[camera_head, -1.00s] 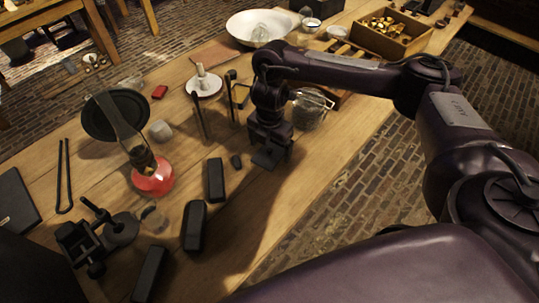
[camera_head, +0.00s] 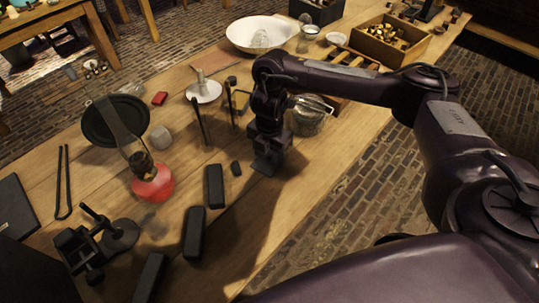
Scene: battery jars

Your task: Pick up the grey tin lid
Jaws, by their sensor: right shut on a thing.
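My right gripper (camera_head: 266,163) points down close over the wooden table, right of the small dark block. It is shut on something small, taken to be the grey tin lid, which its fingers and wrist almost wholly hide. I cannot make out the lid's outline or whether it touches the table. My left gripper is not in view.
A wire-bail glass jar (camera_head: 310,116) stands just right of my right gripper. Black blocks (camera_head: 214,187) and a red-based glass lamp (camera_head: 152,182) lie to the left. The table's right edge is near.

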